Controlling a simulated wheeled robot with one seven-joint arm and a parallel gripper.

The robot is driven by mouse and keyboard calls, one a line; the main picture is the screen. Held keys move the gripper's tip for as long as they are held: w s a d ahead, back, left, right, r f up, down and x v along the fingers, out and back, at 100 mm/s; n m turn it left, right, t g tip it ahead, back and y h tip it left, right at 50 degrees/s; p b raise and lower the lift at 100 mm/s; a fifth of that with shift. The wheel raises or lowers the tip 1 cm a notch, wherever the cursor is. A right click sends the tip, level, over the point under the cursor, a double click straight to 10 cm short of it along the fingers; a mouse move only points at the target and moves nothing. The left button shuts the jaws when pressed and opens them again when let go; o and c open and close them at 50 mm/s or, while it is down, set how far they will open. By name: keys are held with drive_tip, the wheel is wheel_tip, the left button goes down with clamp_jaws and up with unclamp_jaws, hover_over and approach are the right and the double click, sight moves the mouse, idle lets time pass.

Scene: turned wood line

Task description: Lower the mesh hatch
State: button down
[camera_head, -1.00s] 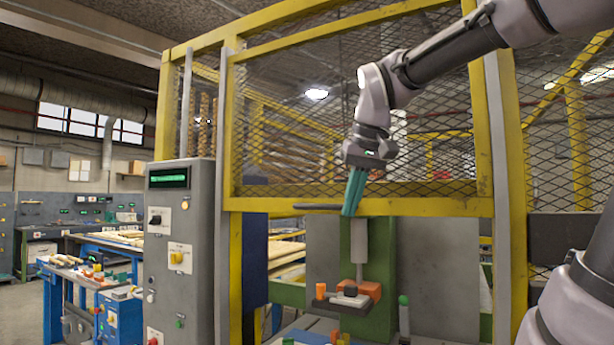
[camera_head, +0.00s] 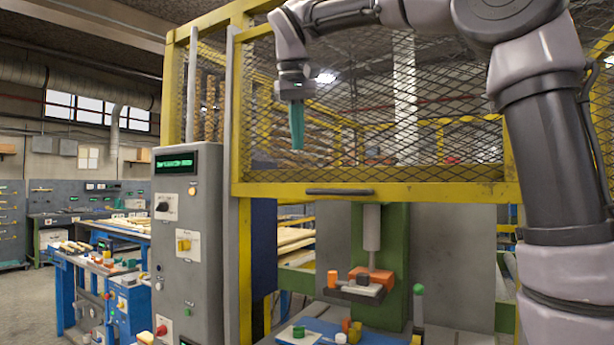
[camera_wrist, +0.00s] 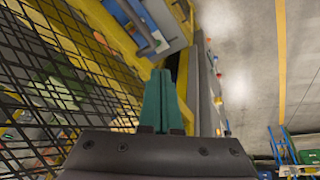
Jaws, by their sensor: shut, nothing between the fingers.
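The mesh hatch (camera_head: 420,192) is a yellow-framed panel of dark diamond mesh on the front of the machine. Its lower rail hangs above an open gap, with the work area visible below. A dark bar handle (camera_head: 340,191) sits on that rail. My gripper (camera_head: 297,148) has teal fingers pointing down, shut and empty. It shows in front of the mesh, above and left of the handle, apart from it. In the wrist view the teal fingers (camera_wrist: 163,98) are together, with the mesh (camera_wrist: 50,85) close on the left.
A grey control cabinet (camera_head: 188,255) with a green display stands left of the hatch. Under the hatch are a green machine column (camera_head: 394,235) and a blue tray (camera_head: 325,326) with small coloured parts. Blue workbenches (camera_head: 80,290) stand further left. Bare floor shows at far left.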

sight(306, 176)
drive_tip(key=shift+s+d+x, duration=0.1)
drive_tip(key=shift+d+x, duration=0.15)
drive_tip(key=shift+x, duration=1.2)
drive_tip(key=shift+s+d+x, duration=0.15)
drive_tip(key=shift+d+x, duration=0.1)
drive_tip(key=shift+x, duration=1.25)
drive_tip(key=shift+s+d+x, duration=0.1)
drive_tip(key=shift+d+x, duration=0.15)
drive_tip(key=shift+x, duration=1.2)
drive_tip(key=shift+f, duration=0.15)
